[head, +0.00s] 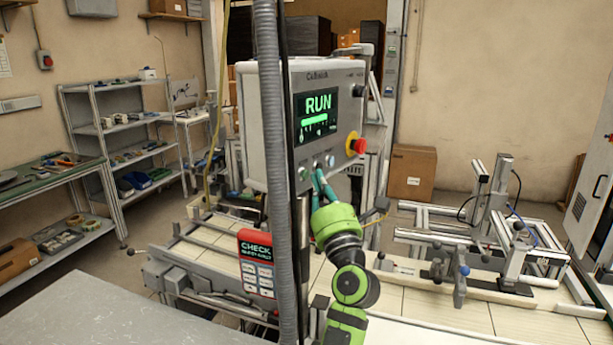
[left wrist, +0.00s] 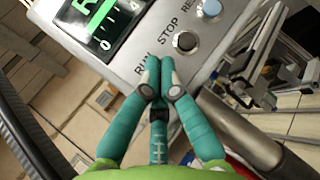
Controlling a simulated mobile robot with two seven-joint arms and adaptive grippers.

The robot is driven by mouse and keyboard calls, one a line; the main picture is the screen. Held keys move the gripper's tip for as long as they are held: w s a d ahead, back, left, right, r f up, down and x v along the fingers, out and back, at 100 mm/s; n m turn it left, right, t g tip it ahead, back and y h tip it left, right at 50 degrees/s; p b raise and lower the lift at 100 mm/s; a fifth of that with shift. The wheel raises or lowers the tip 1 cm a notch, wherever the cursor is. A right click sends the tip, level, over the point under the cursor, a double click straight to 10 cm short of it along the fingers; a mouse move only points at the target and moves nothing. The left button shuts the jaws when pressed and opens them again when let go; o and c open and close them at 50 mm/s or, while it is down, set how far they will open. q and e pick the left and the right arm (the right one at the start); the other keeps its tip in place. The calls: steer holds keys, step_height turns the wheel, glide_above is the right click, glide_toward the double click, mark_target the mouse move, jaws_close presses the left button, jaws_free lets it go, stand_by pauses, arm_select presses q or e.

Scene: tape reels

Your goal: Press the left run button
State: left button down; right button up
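A grey control box (head: 268,115) stands upright with a screen (head: 316,116) showing "RUN" in green. A row of small buttons lies below the screen. The left one, by the "RUN" label, shows as a small greenish button (head: 302,173) in the head view. In the left wrist view my fingertips hide it. The dark STOP button (left wrist: 185,42) and the bluish RESET button (left wrist: 211,8) are visible there. My left gripper (head: 318,176) has its teal fingers shut together and empty, with tips at the panel by the RUN label. I cannot tell whether they touch the button.
A red emergency knob (head: 357,145) sticks out at the panel's right. A grey hose (head: 270,200) hangs in front of the box. A red check sign (head: 256,262) stands below left. Metal frames (head: 490,240) stand at the right, and shelves (head: 125,140) at the left.

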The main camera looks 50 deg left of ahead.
arm_select(q)
steer(key=shift+d, duration=0.2)
steer(key=shift+w+d+b, duration=0.25)
steer(key=shift+d+b, duration=0.1)
steer(key=shift+d, duration=0.8)
steer(key=shift+w+d+b, duration=0.25)
steer(key=shift+d+b, duration=0.05)
steer(key=shift+d, duration=0.85)
